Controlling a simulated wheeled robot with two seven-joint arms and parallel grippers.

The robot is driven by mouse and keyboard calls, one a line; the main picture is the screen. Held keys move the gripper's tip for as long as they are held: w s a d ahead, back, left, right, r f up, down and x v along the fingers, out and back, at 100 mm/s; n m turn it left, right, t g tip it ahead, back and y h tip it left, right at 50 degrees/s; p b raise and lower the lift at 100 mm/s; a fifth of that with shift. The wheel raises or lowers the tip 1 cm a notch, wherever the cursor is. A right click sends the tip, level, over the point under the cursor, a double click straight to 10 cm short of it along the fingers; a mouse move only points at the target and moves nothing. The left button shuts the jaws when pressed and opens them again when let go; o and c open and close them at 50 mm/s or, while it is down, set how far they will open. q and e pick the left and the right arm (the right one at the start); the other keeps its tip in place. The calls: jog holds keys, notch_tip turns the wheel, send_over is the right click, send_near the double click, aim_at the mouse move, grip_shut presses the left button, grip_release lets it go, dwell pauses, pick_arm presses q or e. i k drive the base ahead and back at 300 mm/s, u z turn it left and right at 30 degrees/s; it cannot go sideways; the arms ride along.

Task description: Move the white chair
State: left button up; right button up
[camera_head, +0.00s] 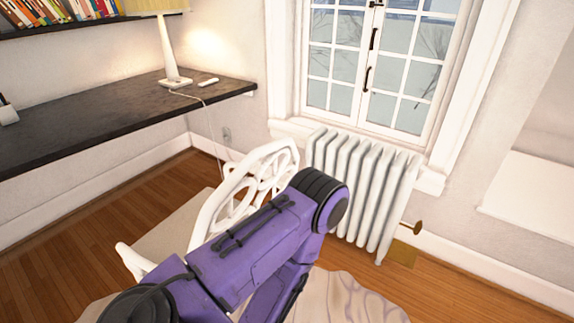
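The white chair (207,218) stands in the middle left of the head view, with an openwork curved back and a beige seat (172,238). One of my purple arms crosses in front of it from the bottom left and bends near the radiator, hiding the chair's lower right part. Whether the arm touches the chair cannot be told. Neither of my grippers shows in this view. The chair's legs are mostly hidden.
A white radiator (360,185) stands under the window (375,65), just right of the chair back. A dark desk (90,118) with a lamp (170,45) runs along the left wall. A pale patterned rug (350,298) lies at the bottom. Bare wood floor (65,235) shows left.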

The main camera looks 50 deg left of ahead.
aim_at(207, 214)
jog(key=i, duration=2.3)
jog(key=u, duration=3.45)
